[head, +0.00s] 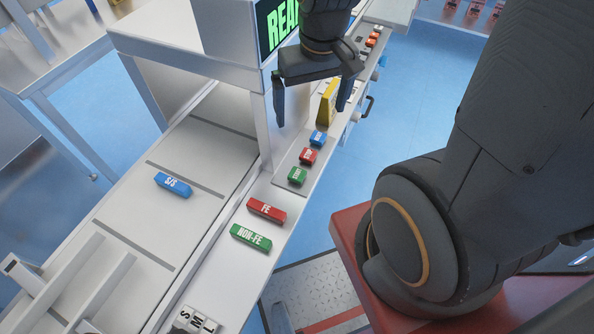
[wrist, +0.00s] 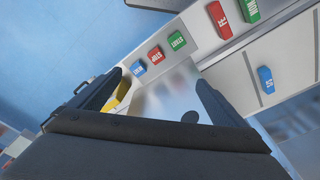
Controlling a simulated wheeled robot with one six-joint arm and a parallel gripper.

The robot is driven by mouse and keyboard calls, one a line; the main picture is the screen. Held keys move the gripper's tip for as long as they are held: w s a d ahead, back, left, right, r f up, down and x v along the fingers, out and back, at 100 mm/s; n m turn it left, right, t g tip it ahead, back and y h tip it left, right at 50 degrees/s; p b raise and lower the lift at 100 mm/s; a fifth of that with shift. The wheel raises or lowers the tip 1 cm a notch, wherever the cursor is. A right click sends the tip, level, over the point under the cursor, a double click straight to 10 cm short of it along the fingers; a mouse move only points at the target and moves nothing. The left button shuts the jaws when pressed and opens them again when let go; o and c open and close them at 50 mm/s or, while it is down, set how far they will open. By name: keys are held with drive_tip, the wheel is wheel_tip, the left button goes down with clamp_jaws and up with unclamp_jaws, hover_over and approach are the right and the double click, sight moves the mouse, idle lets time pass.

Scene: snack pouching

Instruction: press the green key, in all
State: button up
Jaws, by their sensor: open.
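The green key (head: 297,175) is on a grey panel along the machine's edge, nearest in a row with a red key (head: 308,156) and a blue key (head: 318,138). My gripper (head: 312,106) is open and empty above the panel, beyond the keys in the head view and apart from the green key. The wrist view shows the green key (wrist: 177,39) beyond the open fingers, with the red key (wrist: 156,55) and blue key (wrist: 138,69) to its left. A dark screen (head: 281,25) shows green letters reading "READ", partly hidden by my gripper.
A yellow block (head: 328,103) stands beside my gripper's right finger. A red "FE" bar (head: 266,210) and green "NON-FE" bar (head: 251,237) lie nearer on the ledge. A blue "S/S" bar (head: 173,185) lies on the conveyor (head: 125,200). More small buttons (head: 372,42) sit farther back.

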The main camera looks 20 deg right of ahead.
clamp_jaws()
idle(0.3)
idle(1.2)
